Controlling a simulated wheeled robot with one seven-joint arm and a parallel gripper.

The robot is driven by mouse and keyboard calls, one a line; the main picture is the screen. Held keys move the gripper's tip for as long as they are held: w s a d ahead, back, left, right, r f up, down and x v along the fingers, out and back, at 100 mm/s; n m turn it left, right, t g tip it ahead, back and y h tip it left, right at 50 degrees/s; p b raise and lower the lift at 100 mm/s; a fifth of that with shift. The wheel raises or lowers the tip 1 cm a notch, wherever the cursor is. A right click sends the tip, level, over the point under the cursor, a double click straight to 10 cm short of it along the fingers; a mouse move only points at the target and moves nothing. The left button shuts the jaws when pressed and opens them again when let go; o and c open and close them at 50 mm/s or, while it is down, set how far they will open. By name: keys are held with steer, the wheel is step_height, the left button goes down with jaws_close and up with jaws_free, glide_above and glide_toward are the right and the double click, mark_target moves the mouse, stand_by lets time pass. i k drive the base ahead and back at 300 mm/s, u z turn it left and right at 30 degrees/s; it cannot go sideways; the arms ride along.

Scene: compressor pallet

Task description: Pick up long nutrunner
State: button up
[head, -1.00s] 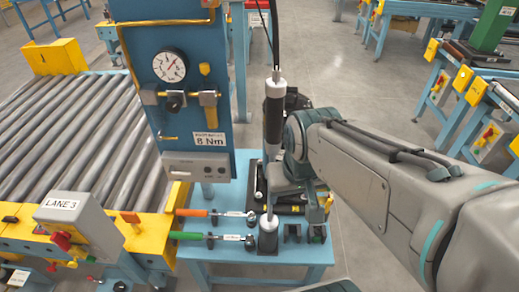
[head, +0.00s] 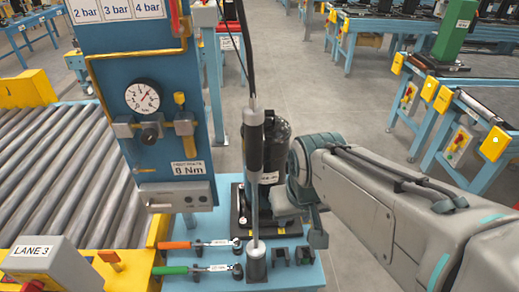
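The long nutrunner (head: 254,141) hangs upright from a dark cable, with a dark grip on top and a thin silver shaft below. My gripper (head: 287,205) is just right of the shaft, at about mid-shaft height. A gap shows between them in the head view. The gripper is seen from behind and the side, so its fingers are largely hidden and their opening is unclear.
A black compressor (head: 273,150) stands behind the nutrunner on the light-blue table (head: 313,276). Orange-handled (head: 200,244) and green-handled (head: 198,268) wrenches lie left of the holder. A blue panel with a gauge (head: 142,97) and a roller conveyor (head: 60,160) stand left.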

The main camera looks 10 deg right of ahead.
mark_target(253, 114)
steer(key=z, duration=2.5)
steer(key=k, duration=1.05)
steer(key=u, duration=0.6)
